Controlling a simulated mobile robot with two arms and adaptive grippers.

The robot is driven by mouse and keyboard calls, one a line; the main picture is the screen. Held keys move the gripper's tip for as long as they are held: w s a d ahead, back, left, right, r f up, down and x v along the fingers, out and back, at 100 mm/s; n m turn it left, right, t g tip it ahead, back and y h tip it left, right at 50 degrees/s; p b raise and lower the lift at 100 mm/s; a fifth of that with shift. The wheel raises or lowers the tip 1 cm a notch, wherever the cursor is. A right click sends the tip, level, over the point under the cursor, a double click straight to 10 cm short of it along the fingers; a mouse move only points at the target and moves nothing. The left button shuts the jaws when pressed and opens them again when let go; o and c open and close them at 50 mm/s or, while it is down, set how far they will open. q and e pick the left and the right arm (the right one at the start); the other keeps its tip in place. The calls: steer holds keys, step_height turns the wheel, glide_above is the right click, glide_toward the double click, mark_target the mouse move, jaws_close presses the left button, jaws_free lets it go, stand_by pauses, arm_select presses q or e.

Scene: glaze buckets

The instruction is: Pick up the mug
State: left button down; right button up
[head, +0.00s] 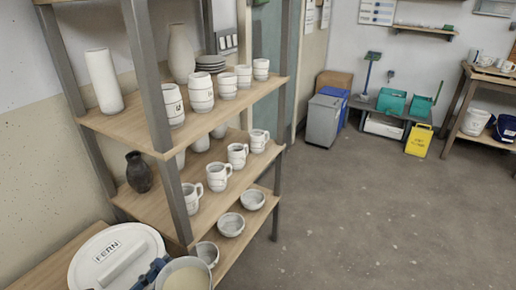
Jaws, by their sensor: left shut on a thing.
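A round, grey-rimmed mug (186,275) with a cream-coloured inside shows at the bottom edge, cut off by the frame. My left gripper (155,270), dark blue, is shut at the mug's left rim. The mug's lower part is out of view. My right gripper is not in view. Other white mugs stand on the middle shelf, among them one at the front (218,177), one behind it (237,155) and one farther back (259,140).
A white lid marked FERN (116,257) lies just left of my left gripper. The wooden shelf rack (150,130) holds cups, vases and bowls (231,224). Grey and blue bins (322,120) and a yellow container (419,140) stand farther back. The floor at right is clear.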

arm_select(q)
steer(key=shift+s+y, duration=0.3)
steer(key=shift+s+f+n+t+y, duration=0.15)
steer(key=shift+f+n+t+y, duration=0.25)
steer(key=shift+n+y, duration=0.25)
steer(key=shift+s+f+n+t+y, duration=0.15)
steer(key=shift+s+n+y, duration=0.3)
steer(key=shift+y, duration=0.45)
steer(key=shift+s+f+n+t+y, duration=0.1)
steer(key=shift+s+f+n+y, duration=0.15)
steer(key=shift+n+y, duration=0.55)
steer(key=shift+s+f+n+t+y, duration=0.15)
steer(key=shift+s+n+y, duration=0.25)
steer(key=shift+y, duration=0.65)
